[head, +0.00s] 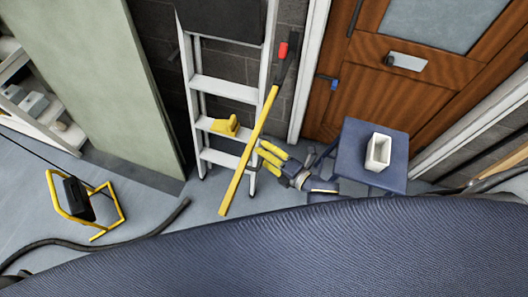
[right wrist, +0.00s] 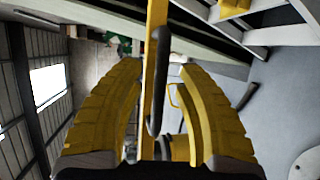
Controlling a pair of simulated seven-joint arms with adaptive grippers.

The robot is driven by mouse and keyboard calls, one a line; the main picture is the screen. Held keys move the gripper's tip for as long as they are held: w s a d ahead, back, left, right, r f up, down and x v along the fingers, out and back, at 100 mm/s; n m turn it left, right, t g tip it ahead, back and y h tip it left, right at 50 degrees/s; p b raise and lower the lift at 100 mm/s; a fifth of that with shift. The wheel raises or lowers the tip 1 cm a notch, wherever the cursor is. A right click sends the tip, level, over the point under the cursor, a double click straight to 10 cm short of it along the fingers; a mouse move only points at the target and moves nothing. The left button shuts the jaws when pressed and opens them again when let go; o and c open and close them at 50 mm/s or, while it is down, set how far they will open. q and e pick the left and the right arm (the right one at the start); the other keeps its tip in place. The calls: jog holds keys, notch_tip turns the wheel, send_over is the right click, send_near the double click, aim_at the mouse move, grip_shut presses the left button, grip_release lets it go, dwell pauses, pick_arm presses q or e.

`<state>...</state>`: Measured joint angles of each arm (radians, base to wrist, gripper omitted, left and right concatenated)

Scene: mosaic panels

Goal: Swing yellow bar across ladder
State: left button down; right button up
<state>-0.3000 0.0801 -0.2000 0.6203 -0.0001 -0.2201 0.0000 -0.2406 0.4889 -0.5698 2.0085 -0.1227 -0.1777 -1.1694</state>
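The yellow bar (head: 250,147) stands tilted in front of the ladder, its upper end leaning right toward a red and black piece (head: 283,51). The white ladder (head: 226,89) stands against the block wall, with dark steps or panels at its top. My right gripper (head: 267,153) is just right of the bar's middle, fingers pointing toward it. In the right wrist view, its yellow fingers (right wrist: 160,72) are wide apart. A yellow length and a dark handle-like part show between them, with gaps on both sides. Whether anything touches the fingers cannot be told. My left gripper is not in view.
A yellow tool (head: 225,126) rests on a ladder step. A blue stool (head: 352,150) holding a white container (head: 378,151) is right of my right gripper, by a wooden door (head: 390,95). A yellow-framed lamp (head: 84,208) and dark hose (head: 140,235) lie on the left floor.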

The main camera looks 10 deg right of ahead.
grip_shut()
dwell(0.4)
